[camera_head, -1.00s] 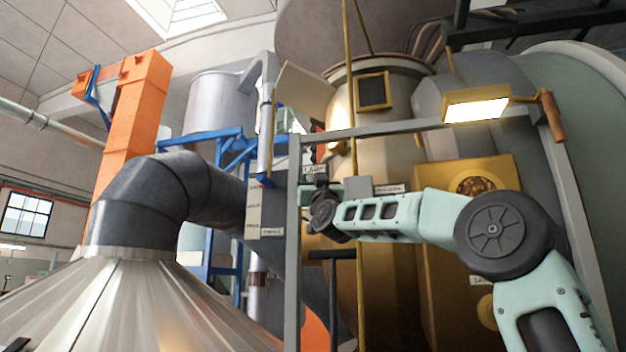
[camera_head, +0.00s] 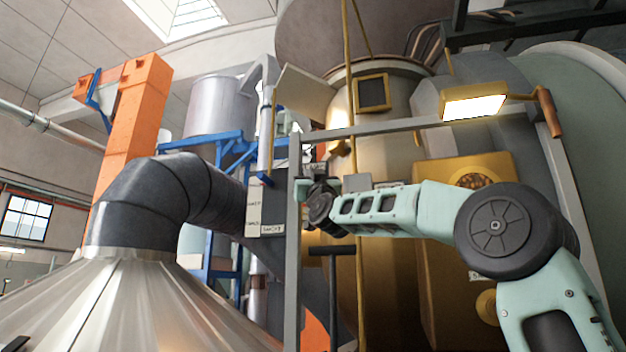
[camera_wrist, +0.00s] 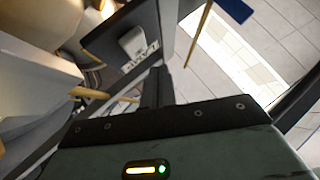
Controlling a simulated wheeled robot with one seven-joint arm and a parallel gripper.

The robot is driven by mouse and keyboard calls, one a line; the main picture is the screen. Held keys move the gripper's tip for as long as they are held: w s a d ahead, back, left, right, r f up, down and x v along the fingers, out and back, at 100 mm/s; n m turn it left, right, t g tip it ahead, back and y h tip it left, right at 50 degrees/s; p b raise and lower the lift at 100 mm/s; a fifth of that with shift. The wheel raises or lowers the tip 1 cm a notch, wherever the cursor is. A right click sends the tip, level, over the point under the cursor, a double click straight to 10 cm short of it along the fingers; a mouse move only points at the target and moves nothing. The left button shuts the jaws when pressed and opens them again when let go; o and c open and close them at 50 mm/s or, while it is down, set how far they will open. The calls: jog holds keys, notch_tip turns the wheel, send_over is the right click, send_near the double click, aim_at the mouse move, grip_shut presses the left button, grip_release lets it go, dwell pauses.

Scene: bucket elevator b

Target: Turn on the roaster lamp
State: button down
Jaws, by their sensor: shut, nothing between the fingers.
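My gripper (camera_head: 305,186) is at the grey frame's left post, seen small and dark in the head view. In the wrist view my gripper's fingers (camera_wrist: 158,82) are together and empty. Just beyond them is a dark plate (camera_wrist: 108,36) with a white switch (camera_wrist: 133,42) and a white label (camera_wrist: 143,57) whose text I cannot read. Whether the fingertips touch the plate is unclear. The golden roaster (camera_head: 390,270) stands behind my arm.
The grey frame (camera_head: 293,270) rises around my gripper, with a dark T-shaped handle (camera_head: 333,249) below it. A labelled panel (camera_head: 253,210) and blue steelwork (camera_head: 213,255) stand to the left.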

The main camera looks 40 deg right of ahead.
jog(key=shift+s+a+f+b, duration=0.2)
jog(key=shift+s+a+b, duration=0.4)
jog(key=shift+a, duration=0.2)
jog(key=shift+s+a+f+b, duration=0.15)
jog(key=shift+s+a+b, duration=0.35)
jog(key=shift+s+a, duration=0.25)
jog(key=shift+w, duration=0.1)
